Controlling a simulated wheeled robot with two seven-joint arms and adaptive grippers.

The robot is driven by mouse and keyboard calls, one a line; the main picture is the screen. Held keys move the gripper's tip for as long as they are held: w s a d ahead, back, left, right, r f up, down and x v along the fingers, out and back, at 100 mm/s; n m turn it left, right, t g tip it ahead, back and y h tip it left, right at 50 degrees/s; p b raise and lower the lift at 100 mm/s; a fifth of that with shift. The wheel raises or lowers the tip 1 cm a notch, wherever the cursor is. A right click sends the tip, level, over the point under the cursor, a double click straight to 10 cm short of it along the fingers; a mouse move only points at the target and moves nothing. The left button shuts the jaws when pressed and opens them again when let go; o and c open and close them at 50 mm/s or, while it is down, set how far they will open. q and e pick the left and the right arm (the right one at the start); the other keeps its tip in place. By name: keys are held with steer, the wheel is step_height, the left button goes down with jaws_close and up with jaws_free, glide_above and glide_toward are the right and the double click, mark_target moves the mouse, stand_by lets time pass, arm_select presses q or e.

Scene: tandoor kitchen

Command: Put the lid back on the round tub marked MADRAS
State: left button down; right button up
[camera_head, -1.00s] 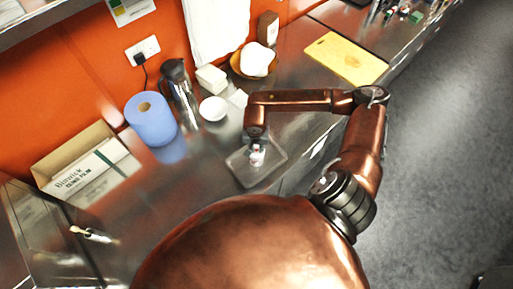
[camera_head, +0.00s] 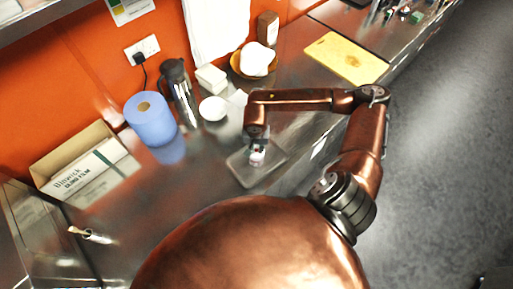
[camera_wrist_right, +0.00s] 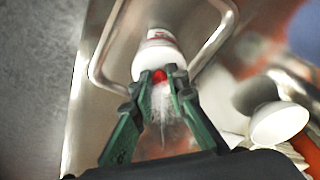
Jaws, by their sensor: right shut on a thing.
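My right gripper (camera_head: 257,148) is over the clear shallow tray (camera_head: 240,172) on the steel counter. In the right wrist view its green fingers (camera_wrist_right: 160,88) are shut on a small red knob (camera_wrist_right: 160,76). A white round lid-like piece (camera_wrist_right: 150,66) is right at the knob. Beyond it is a white round tub (camera_wrist_right: 158,36) with a red marking, too blurred to read. The tub (camera_head: 257,158) is small and partly hidden under the gripper in the head view. I cannot tell whether the lid touches the tub rim. My left gripper is not in view.
A blue paper roll (camera_head: 151,121), a steel flask (camera_head: 180,92) and a white bowl (camera_head: 212,108) stand behind the tray. A cling film box (camera_head: 85,170) is at left. A yellow board (camera_head: 345,58) lies farther right. The counter left of the tray is mostly clear.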

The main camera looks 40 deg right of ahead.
steer(key=o, duration=0.9)
steer(key=shift+o, duration=0.5)
steer(key=o, duration=0.4)
steer(key=shift+r+p, duration=1.25)
steer(key=shift+r, duration=2.25)
jaws_close()
